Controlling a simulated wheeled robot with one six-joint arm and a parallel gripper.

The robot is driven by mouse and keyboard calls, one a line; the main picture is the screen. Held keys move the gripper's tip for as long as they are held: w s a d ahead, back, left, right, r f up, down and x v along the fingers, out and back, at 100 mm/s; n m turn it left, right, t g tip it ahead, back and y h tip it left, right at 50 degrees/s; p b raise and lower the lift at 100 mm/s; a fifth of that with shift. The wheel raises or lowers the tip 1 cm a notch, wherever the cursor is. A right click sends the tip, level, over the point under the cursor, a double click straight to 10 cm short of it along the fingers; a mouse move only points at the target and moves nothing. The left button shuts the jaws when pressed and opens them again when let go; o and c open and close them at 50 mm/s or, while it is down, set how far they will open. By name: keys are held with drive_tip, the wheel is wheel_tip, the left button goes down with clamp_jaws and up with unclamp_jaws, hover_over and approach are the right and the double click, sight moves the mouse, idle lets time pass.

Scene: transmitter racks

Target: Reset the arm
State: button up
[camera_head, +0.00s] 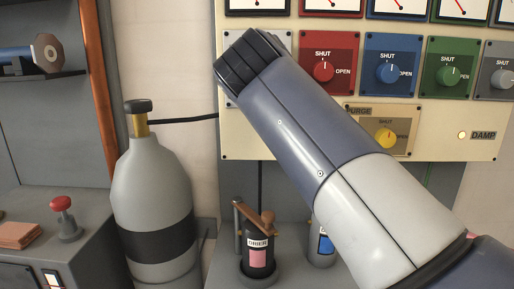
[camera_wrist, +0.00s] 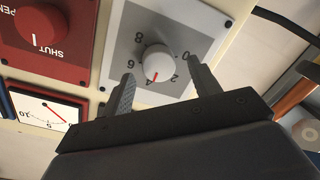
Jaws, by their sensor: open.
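My arm (camera_head: 300,140) reaches up and left across the head view, in front of the cream control panel (camera_head: 240,145). My gripper is hidden there behind the arm. In the wrist view my gripper (camera_wrist: 160,68) is open, with its two fingers apart before a white numbered knob (camera_wrist: 156,59) on a grey plate (camera_wrist: 205,25). The knob appears between or just beyond the fingertips; I cannot tell whether they touch it. Its red mark points near 4, with the picture upside down. In the head view that plate (camera_head: 284,40) is mostly covered by the arm.
Red (camera_head: 323,71), blue (camera_head: 390,71) and green (camera_head: 448,75) knobs line the panel, with a yellow purge knob (camera_head: 386,137) below. A grey gas cylinder (camera_head: 150,190) stands left of the arm. A dryer canister (camera_head: 258,258) stands below it. The damp lamp (camera_head: 462,135) glows.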

drive_tip(key=s, duration=0.9)
drive_tip(key=w+n+h+p, duration=0.1)
drive_tip(key=w+n+p, duration=0.9)
drive_tip(key=n+p, duration=0.9)
drive_tip(key=n, duration=0.2)
drive_tip(key=shift+w+f+n+t+h, duration=0.3)
drive_tip(key=shift+f, duration=0.05)
drive_tip(key=shift+f, duration=0.15)
